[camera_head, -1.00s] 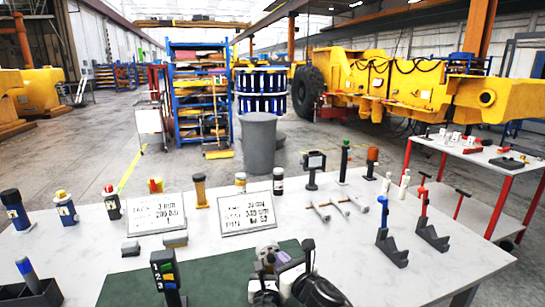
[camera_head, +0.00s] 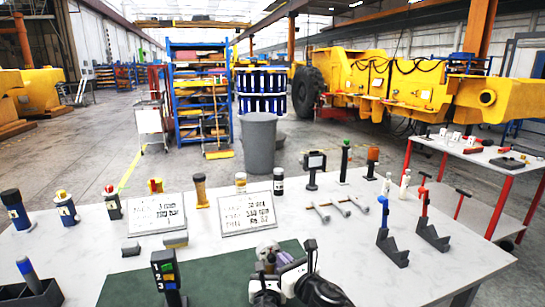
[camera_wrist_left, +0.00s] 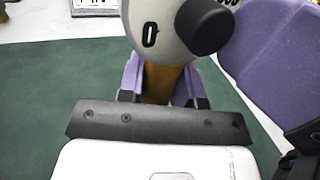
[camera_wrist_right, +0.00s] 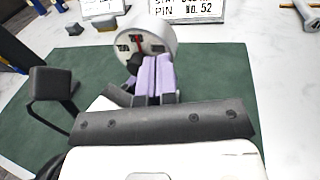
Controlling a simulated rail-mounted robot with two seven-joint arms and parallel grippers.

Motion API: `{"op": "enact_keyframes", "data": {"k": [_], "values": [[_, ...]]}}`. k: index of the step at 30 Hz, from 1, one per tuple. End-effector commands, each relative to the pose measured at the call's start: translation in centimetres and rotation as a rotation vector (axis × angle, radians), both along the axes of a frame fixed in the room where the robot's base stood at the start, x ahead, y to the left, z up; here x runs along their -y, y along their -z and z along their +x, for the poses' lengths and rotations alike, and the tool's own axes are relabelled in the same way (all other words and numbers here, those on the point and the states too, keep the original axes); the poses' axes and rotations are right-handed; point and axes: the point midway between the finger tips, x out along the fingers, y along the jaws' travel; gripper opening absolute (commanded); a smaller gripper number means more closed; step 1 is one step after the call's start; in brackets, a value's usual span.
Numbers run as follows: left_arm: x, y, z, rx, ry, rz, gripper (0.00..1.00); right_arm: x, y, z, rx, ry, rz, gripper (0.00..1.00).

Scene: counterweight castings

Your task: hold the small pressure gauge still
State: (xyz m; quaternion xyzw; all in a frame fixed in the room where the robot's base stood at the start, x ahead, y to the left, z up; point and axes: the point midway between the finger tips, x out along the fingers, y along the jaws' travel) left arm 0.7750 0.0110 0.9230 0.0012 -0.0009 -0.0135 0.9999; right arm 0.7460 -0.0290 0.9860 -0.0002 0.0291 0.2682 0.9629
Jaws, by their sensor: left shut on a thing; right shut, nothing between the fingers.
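The small pressure gauge (camera_wrist_right: 160,32) is a round, pale grey body with a dial and a red mark in the right wrist view. In the left wrist view the gauge (camera_wrist_left: 152,30) shows a black knob on its side and a brass-coloured stem below. My left gripper (camera_wrist_left: 160,80) is shut on that stem, with a purple finger on each side. My right gripper (camera_wrist_right: 156,65) is shut and empty, its purple fingers together just in front of the gauge. I cannot tell whether they touch it. In the head view the gauge is small and partly hidden by my grippers.
A green mat (camera_head: 215,278) lies below the grippers. A dark post with coloured, numbered labels (camera_head: 165,275) stands to the left. Two lettered signs (camera_head: 247,213) stand behind, with several bottles beyond. Blue- and red-topped stands (camera_head: 388,240) are at the right, with bare table around them.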

Motion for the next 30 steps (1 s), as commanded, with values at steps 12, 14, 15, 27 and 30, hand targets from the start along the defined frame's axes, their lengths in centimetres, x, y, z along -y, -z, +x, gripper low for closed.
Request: {"op": "enact_keyframes", "data": {"k": [12, 14, 15, 27, 30], "values": [[0.0, 0.4, -0.1, -0.007, 0.000, -0.001, 0.00, 1.3, -0.2, -3.7, 0.001, 0.003, -0.002, 0.00], [0.0, 0.4, -0.1, -0.007, 0.000, -0.001, 0.00, 1.5, -0.2, -4.2, 0.001, 0.004, -0.002, 0.00], [0.0, 0.4, -0.1, -0.007, 0.000, -0.001, 0.00, 1.6, -0.2, -4.6, 0.001, 0.004, -0.002, 0.00], [0.0, 0.4, -0.1, -0.006, -0.001, -0.001, 0.00, 1.9, -0.3, -5.7, -0.001, 0.005, -0.001, 0.00], [0.0, 0.4, -0.1, -0.006, -0.001, -0.001, 0.00, 1.9, -0.3, -5.6, -0.001, 0.005, -0.001, 0.00]]}}
